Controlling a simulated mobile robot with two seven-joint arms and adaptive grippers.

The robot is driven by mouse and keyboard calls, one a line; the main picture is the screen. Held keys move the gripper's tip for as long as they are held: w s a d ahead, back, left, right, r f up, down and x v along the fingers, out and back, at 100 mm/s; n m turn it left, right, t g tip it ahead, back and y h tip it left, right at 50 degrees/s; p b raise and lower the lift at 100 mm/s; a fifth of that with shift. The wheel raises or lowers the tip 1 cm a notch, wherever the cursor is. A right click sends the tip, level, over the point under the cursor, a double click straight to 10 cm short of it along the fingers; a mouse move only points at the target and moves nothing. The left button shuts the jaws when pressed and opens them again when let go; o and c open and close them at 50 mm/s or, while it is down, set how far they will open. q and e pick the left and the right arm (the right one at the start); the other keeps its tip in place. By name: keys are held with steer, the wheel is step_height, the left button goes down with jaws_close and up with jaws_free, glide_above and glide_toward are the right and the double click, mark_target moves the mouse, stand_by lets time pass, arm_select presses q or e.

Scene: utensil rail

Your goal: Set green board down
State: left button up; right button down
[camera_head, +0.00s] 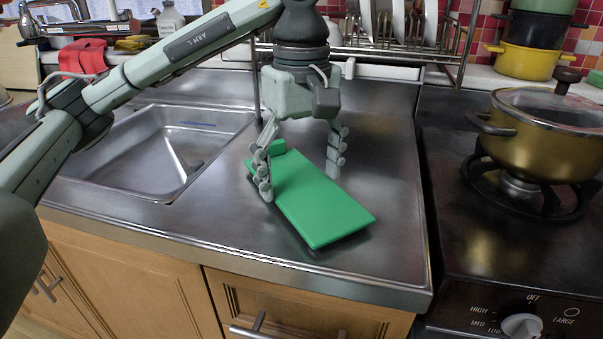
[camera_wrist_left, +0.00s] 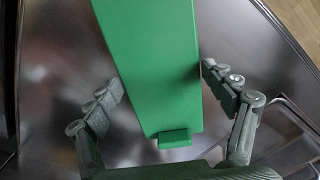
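The green board (camera_head: 313,203) lies on the steel counter between the sink and the stove, apparently flat, its long side running away from the front edge. A small raised green block (camera_head: 277,147) sits at its far end. My left gripper (camera_head: 299,180) is above the board, pointing down, with its fingers spread on either side. My right gripper is not in view.
The sink (camera_head: 150,150) is left of the board. A stove with a lidded brass-coloured pot (camera_head: 545,140) stands to the right. A dish rack (camera_head: 400,40) with plates is behind. Bare steel counter (camera_head: 395,170) lies right of the board.

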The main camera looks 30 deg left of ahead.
mark_target(302, 186)
arm_select(q)
steer(key=o, duration=0.3)
steer(key=shift+r, duration=0.1)
step_height(302, 186, up, 12)
steer(key=p, duration=0.3)
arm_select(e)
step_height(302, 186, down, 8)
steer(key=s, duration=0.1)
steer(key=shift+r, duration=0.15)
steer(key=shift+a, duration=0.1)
